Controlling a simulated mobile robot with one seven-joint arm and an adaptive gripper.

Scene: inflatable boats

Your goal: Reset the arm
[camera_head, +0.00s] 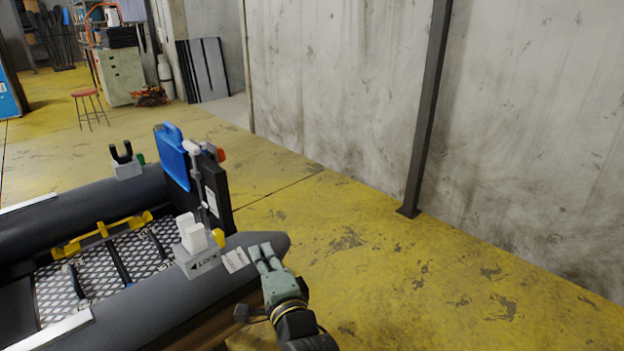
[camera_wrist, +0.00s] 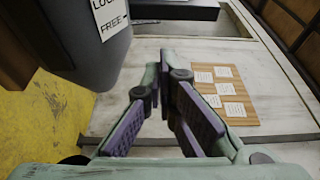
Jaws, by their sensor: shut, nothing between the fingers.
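My gripper (camera_head: 265,252) is in the lower middle of the head view, at the end of my arm. It is beside the tip of the grey inflatable boat's near tube (camera_head: 150,308). I cannot tell whether it touches the tube. In the wrist view my gripper (camera_wrist: 165,75) shows green fingers with purple pads, shut with nothing held. The dark tube end (camera_wrist: 80,30) with a "LOCK / FREE" label is at the wrist view's upper left.
A white latch block (camera_head: 197,262) marked "LOCK" sits on the near tube. A dark transom (camera_head: 215,190) with a blue part stands behind. A pale surface (camera_wrist: 110,110) bears a wooden board (camera_wrist: 228,85) with labels. Yellow floor (camera_head: 400,270) is clear at right, before a concrete wall (camera_head: 340,90).

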